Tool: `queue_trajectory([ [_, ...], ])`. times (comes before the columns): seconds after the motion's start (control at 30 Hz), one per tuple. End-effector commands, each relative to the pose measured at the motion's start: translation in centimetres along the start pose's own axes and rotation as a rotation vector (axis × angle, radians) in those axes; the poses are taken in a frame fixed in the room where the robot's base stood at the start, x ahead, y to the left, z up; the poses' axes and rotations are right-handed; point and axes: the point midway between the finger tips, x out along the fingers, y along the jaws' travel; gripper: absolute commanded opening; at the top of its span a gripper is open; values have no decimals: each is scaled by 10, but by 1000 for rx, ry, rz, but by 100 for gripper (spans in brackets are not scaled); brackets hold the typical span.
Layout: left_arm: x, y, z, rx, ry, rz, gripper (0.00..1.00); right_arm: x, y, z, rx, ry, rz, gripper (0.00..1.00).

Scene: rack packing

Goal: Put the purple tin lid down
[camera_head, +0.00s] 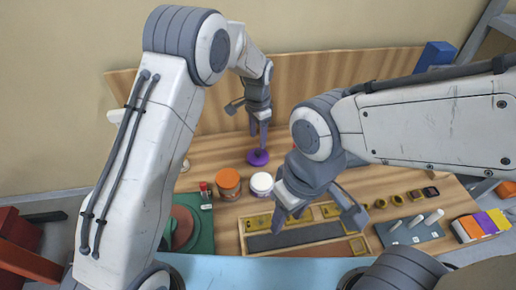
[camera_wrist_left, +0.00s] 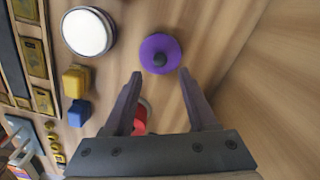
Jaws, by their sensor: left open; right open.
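The purple tin lid (camera_head: 258,158) is a round disc with a dark knob. It lies on the wooden table behind the white-topped tin (camera_head: 261,184), and it also shows in the left wrist view (camera_wrist_left: 153,46). My left gripper (camera_head: 259,130) is open above the lid, pointing down. In the left wrist view its two fingers (camera_wrist_left: 160,74) are apart, with the lid just beyond their tips and nothing held. My right gripper (camera_head: 318,213) is open over the long tray in the head view, with its fingers spread and nothing seen between them.
An orange-topped tin (camera_head: 228,182) stands left of the white-topped one. A wooden tray (camera_head: 304,248) with compartments lies at the front. Yellow and blue blocks (camera_wrist_left: 77,95) and a partly hidden red object (camera_wrist_left: 140,120) show in the left wrist view. A wooden backboard (camera_head: 325,82) rises behind.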

Motion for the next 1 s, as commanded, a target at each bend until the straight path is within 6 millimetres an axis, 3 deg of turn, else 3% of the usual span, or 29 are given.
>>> queue_trajectory([
  [0.2,-40,0,-1,0,3,-2,58,14,1,1,-1,0,0,50],
  [0.37,-55,1,0,-1,1,0,58,16,1,1,-1,0,0,50],
  [0.47,-69,15,4,-12,6,0,58,16,1,1,-1,0,0,50],
  [0.57,-90,48,16,-44,16,4,58,16,1,1,-1,0,0,50],
  [0.73,-126,131,65,-138,40,18,58,16,1,1,-1,0,0,50],
  [0.9,-136,202,134,-239,57,39,58,16,1,1,-1,0,0,50],
  [1.0,-132,230,169,-287,63,50,58,16,1,1,-1,0,0,50],
])
